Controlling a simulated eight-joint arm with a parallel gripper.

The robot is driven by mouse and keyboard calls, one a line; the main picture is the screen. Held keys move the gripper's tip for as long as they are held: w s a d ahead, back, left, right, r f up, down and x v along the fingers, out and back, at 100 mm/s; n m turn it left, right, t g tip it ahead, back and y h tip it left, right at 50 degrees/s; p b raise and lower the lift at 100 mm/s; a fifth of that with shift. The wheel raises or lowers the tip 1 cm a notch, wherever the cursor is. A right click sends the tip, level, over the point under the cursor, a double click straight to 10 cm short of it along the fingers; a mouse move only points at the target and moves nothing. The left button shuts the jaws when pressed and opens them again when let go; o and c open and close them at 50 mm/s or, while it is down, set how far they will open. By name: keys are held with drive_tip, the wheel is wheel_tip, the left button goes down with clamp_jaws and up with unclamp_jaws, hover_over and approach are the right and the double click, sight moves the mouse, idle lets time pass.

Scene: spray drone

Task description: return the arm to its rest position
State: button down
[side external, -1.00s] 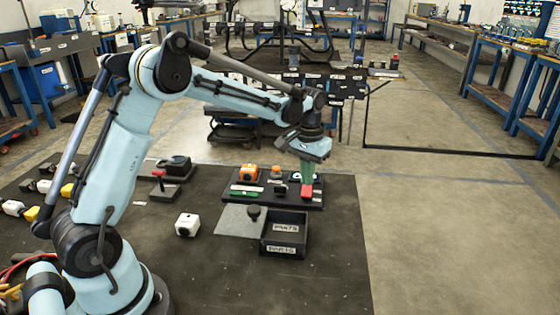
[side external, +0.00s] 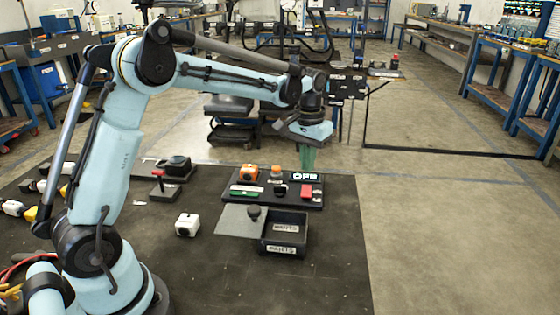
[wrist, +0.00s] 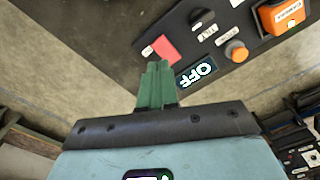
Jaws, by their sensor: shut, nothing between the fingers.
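My gripper (side external: 307,158) is in the air above the far right part of the black control panel (side external: 262,201), in the side external view. Its green fingers are together and empty; they also show in the wrist view (wrist: 156,84). On the panel are a red block-like switch (side external: 307,191), a lit display reading OFF (side external: 305,177), an orange knob (side external: 276,171) and an orange box-shaped part (side external: 249,173). In the wrist view the red switch (wrist: 160,48) and the OFF display (wrist: 197,73) lie just beyond the fingertips, apart from them.
A black parts bin (side external: 285,236) with a grey plate (side external: 240,219) beside it stands in front of the panel. A white cube-like part (side external: 187,225) and a red-handled lever (side external: 158,181) are to the left. Open floor lies right of the dark mat (side external: 345,270).

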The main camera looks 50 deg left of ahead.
drive_tip(key=s+d+r+m+t, duration=0.1)
drive_tip(key=s+d+r+t, duration=0.25)
drive_tip(key=s+r, duration=0.35)
drive_tip(key=s+d+f+m+t, duration=0.1)
drive_tip(key=s, duration=0.4)
drive_tip(key=s+d+f+m+t, duration=0.1)
drive_tip(key=s+d+f+t, duration=0.1)
drive_tip(key=s, duration=0.4)
drive_tip(key=shift+d+f, duration=0.15)
drive_tip(key=shift+f, duration=0.15)
wheel_tip(320, 180, up, 3)
drive_tip(key=m+g, duration=0.7)
drive_tip(key=m, duration=0.2)
hover_over(308, 187)
drive_tip(key=shift+r, duration=0.15)
wheel_tip(308, 187, down, 14)
